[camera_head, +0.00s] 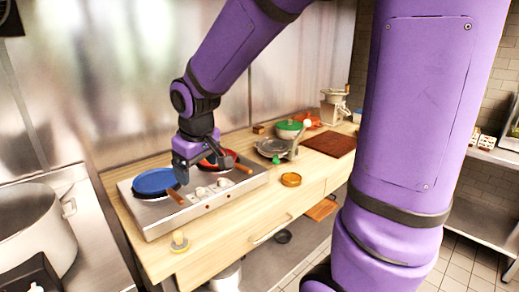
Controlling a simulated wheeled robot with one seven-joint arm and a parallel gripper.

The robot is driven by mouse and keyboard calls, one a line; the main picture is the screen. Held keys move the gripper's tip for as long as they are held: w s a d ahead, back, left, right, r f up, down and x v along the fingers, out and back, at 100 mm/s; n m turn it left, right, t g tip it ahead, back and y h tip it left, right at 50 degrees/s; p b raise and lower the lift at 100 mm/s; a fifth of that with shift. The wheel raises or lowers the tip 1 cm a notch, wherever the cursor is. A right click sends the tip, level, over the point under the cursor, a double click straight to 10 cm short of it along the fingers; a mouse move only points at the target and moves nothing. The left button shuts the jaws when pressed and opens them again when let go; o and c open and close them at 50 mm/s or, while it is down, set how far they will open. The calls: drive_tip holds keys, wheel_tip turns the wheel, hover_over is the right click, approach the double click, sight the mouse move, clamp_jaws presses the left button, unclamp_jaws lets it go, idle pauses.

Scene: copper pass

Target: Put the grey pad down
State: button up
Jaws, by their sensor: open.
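My gripper (184,172) points down over the metal hob (153,228), between the blue pan (155,181) and the red pan (208,160). Its jaws are open, and I see nothing held between them. The gripper hides the right rim of the blue pan and part of the red pan. I cannot pick out the grey pad with certainty in this view.
A large steel pot (30,225) stands at left. My purple arm blocks the right.

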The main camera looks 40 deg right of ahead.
drive_tip(key=s+d+r+m+t, duration=0.1)
drive_tip(key=s+r, duration=0.4)
drive_tip(key=s, duration=0.4)
drive_tip(key=s+d+r+m+t, duration=0.1)
drive_tip(key=s+r, duration=0.3)
drive_tip(key=s, duration=0.5)
drive_tip(key=shift+s+d+r+m+y, duration=0.25)
drive_tip(key=shift+s+r+m+y, duration=0.05)
drive_tip(key=shift+s+r+m, duration=0.1)
drive_tip(key=shift+o, duration=0.4)
drive_tip(key=shift+w, duration=0.1)
